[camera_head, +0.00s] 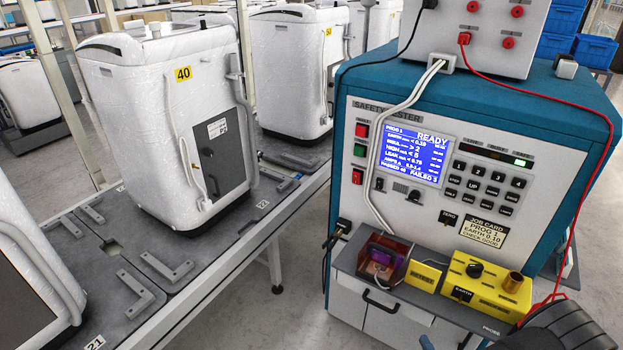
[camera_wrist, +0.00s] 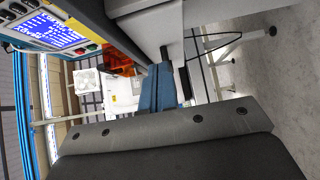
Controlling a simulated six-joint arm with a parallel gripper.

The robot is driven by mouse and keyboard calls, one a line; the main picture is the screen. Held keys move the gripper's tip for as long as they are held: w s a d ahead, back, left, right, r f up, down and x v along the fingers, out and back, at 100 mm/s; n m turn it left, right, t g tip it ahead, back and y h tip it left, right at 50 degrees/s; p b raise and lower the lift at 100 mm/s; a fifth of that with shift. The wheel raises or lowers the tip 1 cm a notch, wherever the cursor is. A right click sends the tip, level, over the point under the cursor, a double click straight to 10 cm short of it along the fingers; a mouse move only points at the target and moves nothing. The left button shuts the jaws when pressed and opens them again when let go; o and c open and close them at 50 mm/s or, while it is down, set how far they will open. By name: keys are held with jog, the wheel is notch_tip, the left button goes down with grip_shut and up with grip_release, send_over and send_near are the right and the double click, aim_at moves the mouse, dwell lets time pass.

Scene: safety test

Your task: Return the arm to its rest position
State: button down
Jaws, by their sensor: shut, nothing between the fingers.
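My gripper (camera_wrist: 161,75) shows in the wrist view as narrow blue fingers beyond the dark bolted wrist plate; it is shut and empty. In the head view, a dark part of my arm (camera_head: 570,328) enters at the lower right corner, in front of the tester's probe shelf. The safety tester (camera_head: 345,140) is a blue and white cabinet. Its screen (camera_head: 413,153) reads READY and also shows in the wrist view (camera_wrist: 48,28).
An amber open box (camera_head: 383,264) with a purple item, a yellow box with a brass post (camera_head: 487,290), and a red lead (camera_head: 592,178) lie near my arm. Wrapped white appliances (camera_head: 165,115) stand on the grey conveyor (camera_head: 165,297) at left. Floor shows between conveyor and tester.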

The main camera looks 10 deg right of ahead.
jog(key=w, duration=0.1)
jog(key=w+d, duration=0.1)
jog(key=w, duration=0.1)
jog(key=w+d, duration=0.1)
jog(key=shift+w, duration=0.15)
jog(key=shift+w+d, duration=0.4)
jog(key=shift+s+a, duration=0.25)
send_near(421, 315)
jog(key=s+a, duration=0.3)
jog(key=s, duration=0.4)
jog(key=shift+w+d+f, duration=0.1)
jog(key=shift+w, duration=0.45)
